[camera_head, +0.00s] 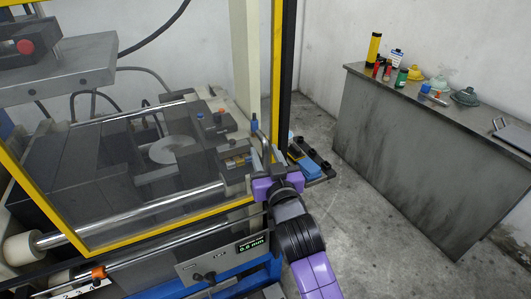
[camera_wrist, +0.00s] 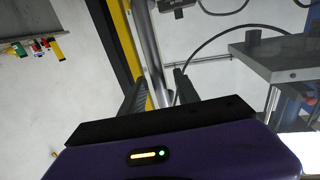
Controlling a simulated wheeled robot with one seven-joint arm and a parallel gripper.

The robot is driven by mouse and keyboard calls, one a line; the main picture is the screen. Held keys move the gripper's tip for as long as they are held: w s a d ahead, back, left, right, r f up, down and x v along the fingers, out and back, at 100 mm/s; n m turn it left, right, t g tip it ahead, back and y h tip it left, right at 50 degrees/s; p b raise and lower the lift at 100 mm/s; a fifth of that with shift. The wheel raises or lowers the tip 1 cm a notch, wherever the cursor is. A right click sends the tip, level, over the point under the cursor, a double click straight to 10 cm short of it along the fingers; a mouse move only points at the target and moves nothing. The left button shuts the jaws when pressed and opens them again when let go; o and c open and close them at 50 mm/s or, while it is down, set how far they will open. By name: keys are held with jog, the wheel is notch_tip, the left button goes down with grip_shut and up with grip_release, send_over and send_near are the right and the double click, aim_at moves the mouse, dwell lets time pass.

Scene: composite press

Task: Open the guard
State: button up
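The guard (camera_head: 275,60) is a clear panel in a yellow frame. It stands across the front of the press, and its yellow edge also shows in the wrist view (camera_wrist: 127,48). My gripper (camera_head: 266,158) is at the guard's lower right edge in the head view. In the wrist view my gripper (camera_wrist: 160,82) has its two dark fingers apart. A silver bar (camera_wrist: 150,48), which looks like the guard's handle, runs between them or just beyond. I cannot tell whether either finger touches it. In the head view my wrist partly hides this spot.
Behind the panel are the press bed (camera_head: 85,160) and a raised grey plate (camera_head: 85,65). A control panel (camera_head: 225,258) is below the guard. A grey bench (camera_head: 400,150) with bottles and cans stands at the right. Bare floor (camera_head: 350,215) lies between.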

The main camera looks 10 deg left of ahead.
jog(key=shift+c, duration=0.5)
grip_shut()
dwell(1.0)
